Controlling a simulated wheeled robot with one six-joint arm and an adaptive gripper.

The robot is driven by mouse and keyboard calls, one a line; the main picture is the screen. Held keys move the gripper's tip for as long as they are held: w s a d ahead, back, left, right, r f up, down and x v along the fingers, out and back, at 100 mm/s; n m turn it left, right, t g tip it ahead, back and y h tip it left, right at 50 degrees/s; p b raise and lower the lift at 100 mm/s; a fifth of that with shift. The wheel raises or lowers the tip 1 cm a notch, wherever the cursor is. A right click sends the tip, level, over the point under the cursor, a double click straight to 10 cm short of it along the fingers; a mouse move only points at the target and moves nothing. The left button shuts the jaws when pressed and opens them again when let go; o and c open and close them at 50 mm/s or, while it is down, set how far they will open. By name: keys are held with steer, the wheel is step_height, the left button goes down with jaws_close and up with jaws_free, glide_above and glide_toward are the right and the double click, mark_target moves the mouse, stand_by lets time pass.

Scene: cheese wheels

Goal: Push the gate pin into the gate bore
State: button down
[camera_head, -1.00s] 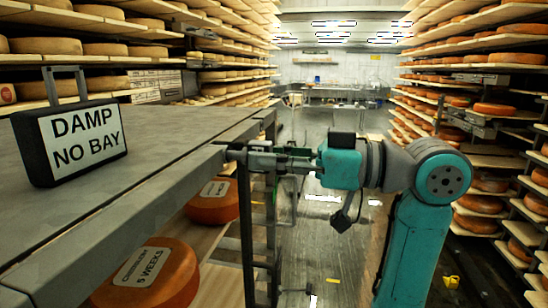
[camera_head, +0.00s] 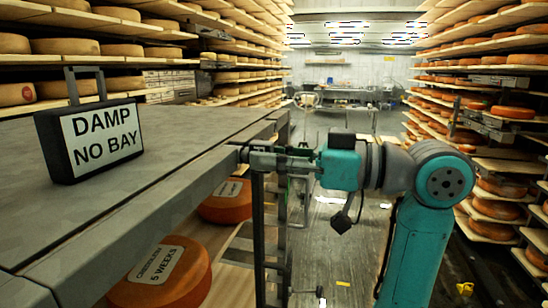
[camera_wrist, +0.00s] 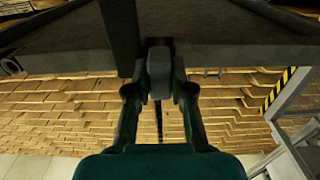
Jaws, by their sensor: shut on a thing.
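My gripper (camera_head: 262,158) is at the right edge of the grey table, level with its top. In the wrist view, the two fingers (camera_wrist: 160,88) close on a short grey block-like piece, which I take to be the gate pin (camera_wrist: 160,72). In the head view, the front of the gripper meets the table edge, and the pin cannot be told apart from the fingers. The gate bore cannot be made out in either view.
The grey table (camera_head: 180,190) carries a black sign reading "DAMP NO BAY" (camera_head: 100,138). Orange cheese wheels (camera_head: 165,275) lie on a shelf below it. Dark table legs (camera_head: 258,240) stand under my gripper. Cheese racks line both sides, with open floor (camera_head: 340,240) between.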

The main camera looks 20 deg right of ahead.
steer(key=shift+s+d, duration=0.1)
steer(key=shift+v, duration=1.45)
steer(key=shift+x, duration=1.65)
stand_by(0.7)
steer(key=c, duration=0.9)
jaws_free()
steer(key=shift+c, duration=0.2)
steer(key=shift+d, duration=0.15)
steer(key=v, duration=1.1)
steer(key=shift+s+d, duration=0.3)
